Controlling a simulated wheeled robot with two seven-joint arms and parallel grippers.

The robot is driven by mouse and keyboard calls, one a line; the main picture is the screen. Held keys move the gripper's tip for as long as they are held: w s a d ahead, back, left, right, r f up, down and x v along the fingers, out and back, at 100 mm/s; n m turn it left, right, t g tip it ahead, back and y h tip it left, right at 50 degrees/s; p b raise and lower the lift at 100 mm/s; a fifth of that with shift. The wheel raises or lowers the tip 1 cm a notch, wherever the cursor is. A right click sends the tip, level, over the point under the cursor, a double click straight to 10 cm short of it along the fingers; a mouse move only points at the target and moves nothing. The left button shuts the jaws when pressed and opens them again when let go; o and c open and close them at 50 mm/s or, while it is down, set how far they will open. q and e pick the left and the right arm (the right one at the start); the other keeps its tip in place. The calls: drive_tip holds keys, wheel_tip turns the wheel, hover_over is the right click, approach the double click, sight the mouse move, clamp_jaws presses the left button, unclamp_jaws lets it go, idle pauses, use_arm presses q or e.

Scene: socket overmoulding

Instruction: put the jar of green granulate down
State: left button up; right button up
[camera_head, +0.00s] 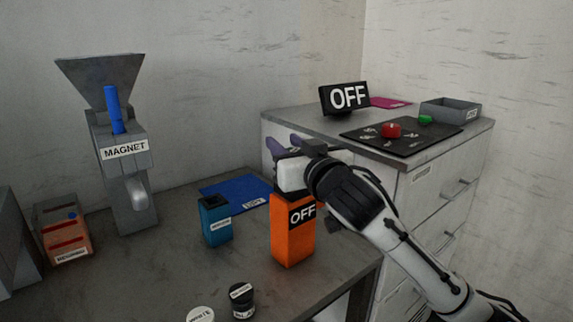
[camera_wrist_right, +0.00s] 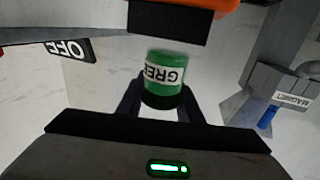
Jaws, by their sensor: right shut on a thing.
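The jar of green granulate (camera_wrist_right: 166,80) shows in the right wrist view as a green cylinder with a white label, partly readable as "GREE", and a dark end. My right gripper (camera_wrist_right: 165,100) is shut on it, with a dark finger on either side. In the head view my right gripper (camera_head: 282,147) is above and behind the orange box (camera_head: 292,242) with the "OFF" panel. The jar cannot be made out there, hidden by the gripper and wrist. My left gripper is not in view.
A black jar (camera_head: 242,303) and a white-lidded jar (camera_head: 200,314) stand at the table's front. A blue container (camera_head: 216,222), a blue mat (camera_head: 225,190), a magnet hopper (camera_head: 128,175) and an orange-red box (camera_head: 64,238) are further left. A drawer cabinet (camera_head: 440,185) stands right.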

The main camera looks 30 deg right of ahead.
wheel_tip(320, 180, down, 3)
drive_tip(key=shift+f+b, duration=0.1)
drive_tip(key=shift+b, duration=0.2)
drive_tip(key=shift+f, duration=0.1)
drive_tip(key=o, duration=1.1)
drive_tip(key=shift+c, duration=0.2)
drive_tip(key=shift+a, duration=0.1)
